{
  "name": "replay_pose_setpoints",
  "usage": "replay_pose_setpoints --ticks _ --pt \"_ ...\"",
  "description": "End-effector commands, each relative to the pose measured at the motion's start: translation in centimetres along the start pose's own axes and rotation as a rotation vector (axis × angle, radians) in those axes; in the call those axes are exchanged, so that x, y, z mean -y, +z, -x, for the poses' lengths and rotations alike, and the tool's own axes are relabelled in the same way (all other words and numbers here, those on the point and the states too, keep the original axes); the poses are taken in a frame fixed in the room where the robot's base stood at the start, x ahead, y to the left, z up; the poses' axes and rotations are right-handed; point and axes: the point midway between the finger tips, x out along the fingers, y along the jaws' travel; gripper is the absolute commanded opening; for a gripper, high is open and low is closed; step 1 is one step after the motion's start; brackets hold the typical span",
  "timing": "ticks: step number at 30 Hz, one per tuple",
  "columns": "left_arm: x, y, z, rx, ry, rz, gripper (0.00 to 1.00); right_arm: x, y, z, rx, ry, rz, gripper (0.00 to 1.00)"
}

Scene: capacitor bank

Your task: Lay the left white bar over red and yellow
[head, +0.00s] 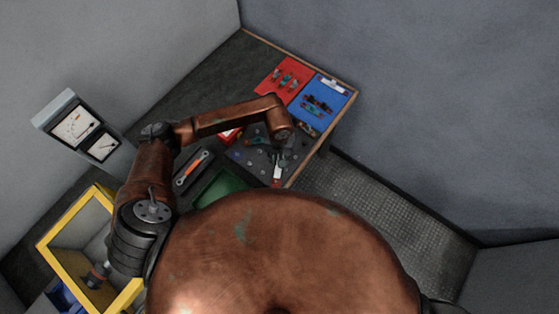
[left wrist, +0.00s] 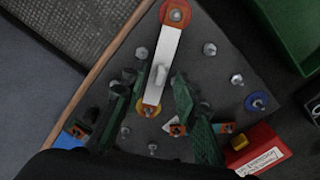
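The white bar (left wrist: 164,60) lies across the dark board (left wrist: 205,75) in the left wrist view, with a small grey upright handle near its middle. Its far end is at the red-ringed post (left wrist: 175,12), and its near end is at the yellow-ringed post (left wrist: 151,109). My left gripper (left wrist: 160,84) has its green fingers spread on both sides of the bar and handle, with visible gaps. In the head view the bar (head: 277,174) shows small below my left gripper (head: 282,156), partly hidden by the arm. My right gripper is not in view.
Several metal posts stand around the bar, one with a blue ring (left wrist: 257,101). A red labelled block (left wrist: 258,150) and a green tray (left wrist: 288,28) are to the right. A red mat (head: 270,72) and blue tray (head: 339,101) with small parts lie beyond my arm.

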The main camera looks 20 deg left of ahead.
Motion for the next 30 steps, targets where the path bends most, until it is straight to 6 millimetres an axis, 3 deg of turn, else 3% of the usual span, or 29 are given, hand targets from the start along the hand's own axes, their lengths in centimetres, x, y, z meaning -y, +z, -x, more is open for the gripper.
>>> replay_pose_setpoints --ticks 6,13,19,30 --pt "0.1 -0.1 4.7 -0.006 -0.001 -0.002 0.28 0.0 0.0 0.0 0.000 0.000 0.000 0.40" --pt "0.1 -0.1 8.6 -0.003 -0.001 -0.001 0.28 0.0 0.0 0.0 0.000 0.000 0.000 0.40" --pt "0.1 0.0 10.0 -0.001 -0.001 0.000 0.28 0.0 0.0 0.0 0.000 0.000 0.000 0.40" --pt "0.2 0.1 10.1 0.000 -0.001 0.004 0.28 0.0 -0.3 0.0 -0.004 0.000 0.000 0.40"
